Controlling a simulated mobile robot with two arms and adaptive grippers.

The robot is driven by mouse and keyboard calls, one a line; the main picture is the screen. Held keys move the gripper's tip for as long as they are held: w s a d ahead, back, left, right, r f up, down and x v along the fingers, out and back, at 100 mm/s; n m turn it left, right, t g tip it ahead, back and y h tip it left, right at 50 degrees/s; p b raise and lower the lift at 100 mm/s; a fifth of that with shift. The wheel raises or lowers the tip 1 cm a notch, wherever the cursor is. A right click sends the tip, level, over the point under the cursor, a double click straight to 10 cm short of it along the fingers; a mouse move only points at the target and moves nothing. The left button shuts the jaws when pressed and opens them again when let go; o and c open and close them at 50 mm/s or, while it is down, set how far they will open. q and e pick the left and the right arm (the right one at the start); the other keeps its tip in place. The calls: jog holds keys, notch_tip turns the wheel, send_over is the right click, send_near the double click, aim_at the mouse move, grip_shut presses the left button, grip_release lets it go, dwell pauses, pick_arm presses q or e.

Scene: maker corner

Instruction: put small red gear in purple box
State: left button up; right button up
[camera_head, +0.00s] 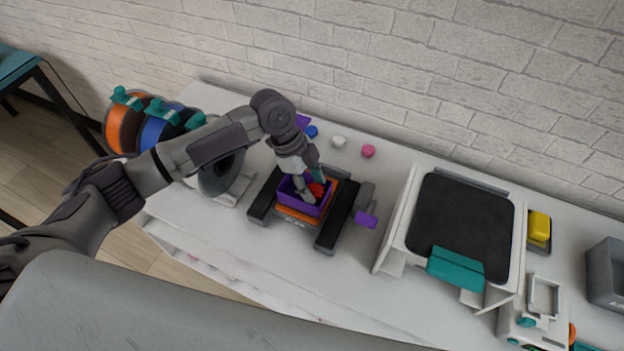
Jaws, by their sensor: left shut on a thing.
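The purple box (287,192) is open at the top and sits on an orange and dark stand (300,216) on the table. The small red gear (318,189) is a small red shape inside the outline of the box, by my fingertips. My left gripper (312,192) reaches down from above into the box opening and is shut on the red gear. Whether the gear touches the box floor is hidden. My right gripper is not in view.
Several spools (160,130) stand at the left. Small blue, white and pink (368,151) pieces lie behind the box. A white-framed machine with a black plate (464,222) stands to the right. A yellow item (540,226) and a grey bin (606,275) are farther right. A brick wall is behind.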

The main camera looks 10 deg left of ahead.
pick_arm(q)
jog(key=shift+f, duration=0.35)
jog(key=o, duration=1)
jog(key=shift+c, duration=0.2)
jog(key=shift+r, duration=0.15)
jog(key=v, duration=1.1)
jog(key=shift+r, duration=0.4)
jog(key=shift+w+a, duration=0.1)
